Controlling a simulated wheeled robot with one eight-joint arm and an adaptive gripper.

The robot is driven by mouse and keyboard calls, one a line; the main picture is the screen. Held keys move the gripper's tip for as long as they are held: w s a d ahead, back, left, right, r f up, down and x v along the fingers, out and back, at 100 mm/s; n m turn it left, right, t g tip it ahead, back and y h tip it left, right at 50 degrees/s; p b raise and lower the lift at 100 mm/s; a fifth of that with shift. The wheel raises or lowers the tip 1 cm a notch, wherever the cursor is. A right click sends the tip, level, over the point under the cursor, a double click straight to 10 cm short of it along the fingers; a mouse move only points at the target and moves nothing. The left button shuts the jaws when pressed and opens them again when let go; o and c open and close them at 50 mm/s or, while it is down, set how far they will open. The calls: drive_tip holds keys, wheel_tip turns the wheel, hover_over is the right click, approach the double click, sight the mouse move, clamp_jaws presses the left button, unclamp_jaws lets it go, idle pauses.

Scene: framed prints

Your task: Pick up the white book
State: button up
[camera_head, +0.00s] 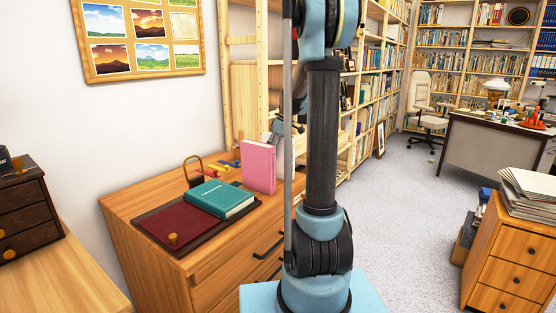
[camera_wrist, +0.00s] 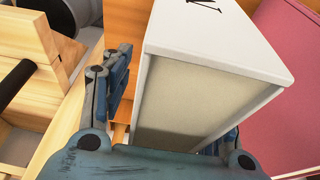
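The white book (camera_wrist: 212,35) stands upright in the wrist view, with its white cover and cream page edges facing me. My gripper (camera_wrist: 178,100) is open around it. The left finger is beside the book's left side with a narrow gap. The right finger is low at the book's right side and mostly hidden by it, so contact there is unclear.
A pink book (camera_head: 259,166) stands upright on the wooden cabinet (camera_head: 228,262), close to the white book's right in the wrist view. A teal book (camera_head: 219,199) lies on a dark red panel (camera_head: 172,229). A padlock-like object (camera_head: 193,171) stands behind. Open floor (camera_head: 400,220) lies right.

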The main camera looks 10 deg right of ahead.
clamp_jaws()
drive_tip(key=shift+r, duration=0.1)
